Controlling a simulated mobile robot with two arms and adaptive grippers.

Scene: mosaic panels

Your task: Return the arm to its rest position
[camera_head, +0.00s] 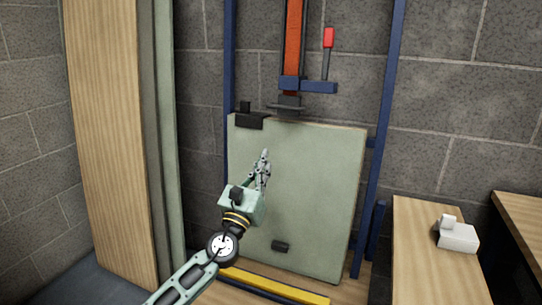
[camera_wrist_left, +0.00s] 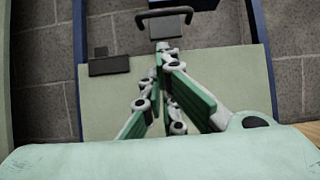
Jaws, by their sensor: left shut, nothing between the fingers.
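My left arm reaches in from the bottom of the head view. Its gripper (camera_head: 264,155) is shut and empty in front of the pale green panel (camera_head: 315,190). In the left wrist view the fingers of the left gripper (camera_wrist_left: 165,60) come together, with the panel (camera_wrist_left: 240,85) behind them. The panel stands in a blue frame (camera_head: 378,120). I cannot tell the exact gap between gripper and panel. My right gripper is in neither view.
Tall wooden and green boards (camera_head: 110,140) lean at the left. A red-handled lever (camera_head: 328,40) sits above the panel. A yellow bar (camera_head: 275,286) runs below it. A wooden bench (camera_head: 425,270) with a white block (camera_head: 457,237) stands at right.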

